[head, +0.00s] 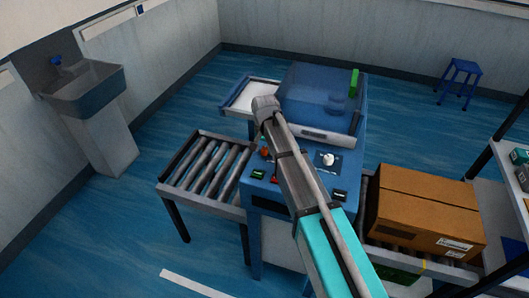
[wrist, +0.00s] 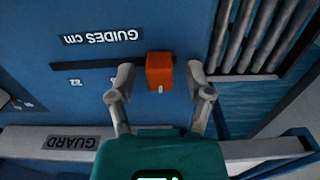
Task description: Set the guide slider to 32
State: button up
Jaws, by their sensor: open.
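The guide slider's orange knob (wrist: 160,73) shows in the wrist view at the right part of a dark slot (wrist: 90,70) in the blue panel. The upside-down label GUIDES cm (wrist: 100,36) is printed beside the slot. A small scale number left of the knob looks like 22, but is too blurred to be sure. A short pale mark shows on the knob's near edge. My gripper (wrist: 160,76) is open, with one finger on each side of the knob and small gaps showing. In the head view my arm hides much of the panel.
A grey bar labelled GUARD (wrist: 70,142) crosses the wrist view near the gripper. In the head view a roller conveyor (head: 205,168) stands left of the machine (head: 258,190), and a cardboard box (head: 425,212) sits right. A white selector knob (head: 328,158) is on the panel.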

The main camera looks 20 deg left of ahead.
jog(key=shift+f, duration=0.15)
grip_shut()
dwell(0.4)
